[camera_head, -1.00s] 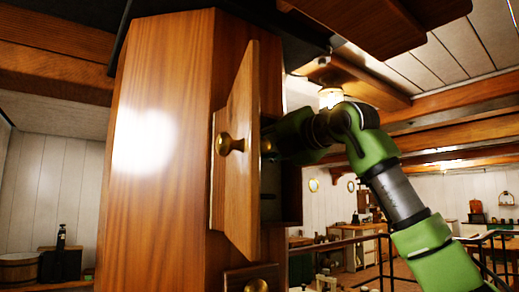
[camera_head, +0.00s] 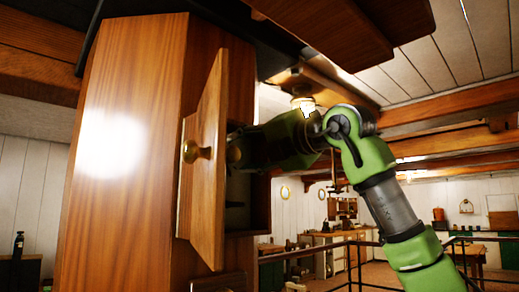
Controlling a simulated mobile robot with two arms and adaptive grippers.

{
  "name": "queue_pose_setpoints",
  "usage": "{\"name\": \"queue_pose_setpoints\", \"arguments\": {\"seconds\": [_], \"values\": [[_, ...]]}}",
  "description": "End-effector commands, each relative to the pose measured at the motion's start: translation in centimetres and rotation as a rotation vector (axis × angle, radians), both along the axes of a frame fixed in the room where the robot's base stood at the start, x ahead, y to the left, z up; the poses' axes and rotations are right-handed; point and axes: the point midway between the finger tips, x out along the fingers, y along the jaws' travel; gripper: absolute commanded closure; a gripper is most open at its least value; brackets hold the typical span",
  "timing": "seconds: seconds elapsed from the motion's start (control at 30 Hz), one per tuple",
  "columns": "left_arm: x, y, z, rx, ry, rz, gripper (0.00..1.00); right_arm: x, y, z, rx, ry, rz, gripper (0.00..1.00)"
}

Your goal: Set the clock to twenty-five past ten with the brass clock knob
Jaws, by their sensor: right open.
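A wooden cabinet (camera_head: 140,90) fills the left half. Its narrow door (camera_head: 207,190) stands open towards me, with a round brass knob (camera_head: 190,152) on its outer face. My right gripper (camera_head: 240,152) reaches in from the right, at the opening just behind the door's edge. It is open, though the door hides part of it, and I cannot see anything between its fingers. A small brownish round shape beside the fingertips is too unclear to name. No clock face or hands show, and I cannot make out the clock knob. My left gripper is out of view.
The open door and the cabinet's side wall (camera_head: 260,205) lie close around my right gripper. A dark overhang (camera_head: 325,25) hangs above my arm. A railing (camera_head: 345,255) and workbenches stand farther back on the right.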

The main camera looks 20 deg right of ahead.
Motion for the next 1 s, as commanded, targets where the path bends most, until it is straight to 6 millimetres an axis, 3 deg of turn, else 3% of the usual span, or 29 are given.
{"name": "queue_pose_setpoints", "arguments": {"seconds": [0.2,0.4,1.0], "values": [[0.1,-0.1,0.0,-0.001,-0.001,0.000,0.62,-4.2,-1.5,0.0,-0.001,-0.001,-0.001,0.55],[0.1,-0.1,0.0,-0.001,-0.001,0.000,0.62,-6.0,-2.2,-0.1,-0.001,0.000,-0.001,0.55],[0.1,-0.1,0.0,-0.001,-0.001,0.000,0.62,-6.2,-2.2,-0.1,0.000,0.001,0.000,0.55]]}}
